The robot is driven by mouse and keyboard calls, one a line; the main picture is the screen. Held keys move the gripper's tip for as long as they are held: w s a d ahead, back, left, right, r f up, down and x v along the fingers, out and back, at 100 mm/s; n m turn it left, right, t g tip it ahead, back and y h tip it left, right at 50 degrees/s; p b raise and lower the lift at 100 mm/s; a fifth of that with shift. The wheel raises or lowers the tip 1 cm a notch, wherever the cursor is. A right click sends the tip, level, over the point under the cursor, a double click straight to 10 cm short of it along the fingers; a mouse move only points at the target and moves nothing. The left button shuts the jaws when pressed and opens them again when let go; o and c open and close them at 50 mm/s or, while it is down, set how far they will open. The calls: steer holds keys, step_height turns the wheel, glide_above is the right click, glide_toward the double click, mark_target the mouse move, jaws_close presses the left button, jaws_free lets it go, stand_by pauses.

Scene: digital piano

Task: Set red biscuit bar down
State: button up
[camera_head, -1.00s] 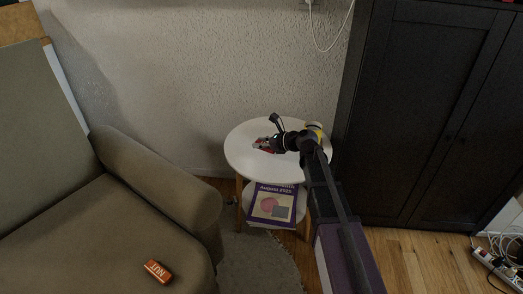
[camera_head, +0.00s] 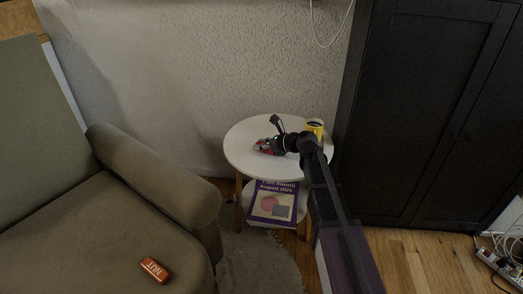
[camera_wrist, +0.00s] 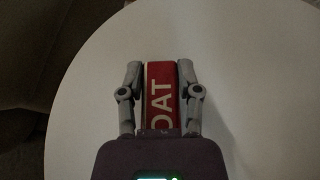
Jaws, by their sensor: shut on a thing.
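The red biscuit bar (camera_wrist: 161,92), with white letters reading "OAT", lies between the two fingers of my gripper (camera_wrist: 161,80) in the wrist view. My gripper is shut on it, one finger on each long side. In the head view my gripper (camera_head: 272,147) is over the left-middle of the round white table top (camera_head: 243,160), and a little of the red bar shows at its fingers. The bar is at or just above the table top; I cannot tell whether it touches.
A yellow mug (camera_head: 315,127) stands at the table's back right, close to my arm. A purple magazine (camera_head: 272,203) lies on the lower shelf. An orange "NUT" bar (camera_head: 154,270) lies on the sofa (camera_head: 85,240). A dark cabinet (camera_head: 430,110) stands right. The table's front is clear.

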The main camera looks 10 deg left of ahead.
steer(key=shift+f, duration=0.35)
steer(key=shift+f, duration=0.1)
steer(key=o, duration=0.9)
steer(key=shift+o, duration=0.2)
steer(key=shift+s+d+r, duration=0.15)
steer(key=shift+d+r, duration=0.1)
steer(key=shift+r, duration=0.05)
steer(key=p+v, duration=0.4)
steer(key=v, duration=0.7)
steer(key=shift+d+r, duration=0.1)
steer(key=shift+d, duration=0.1)
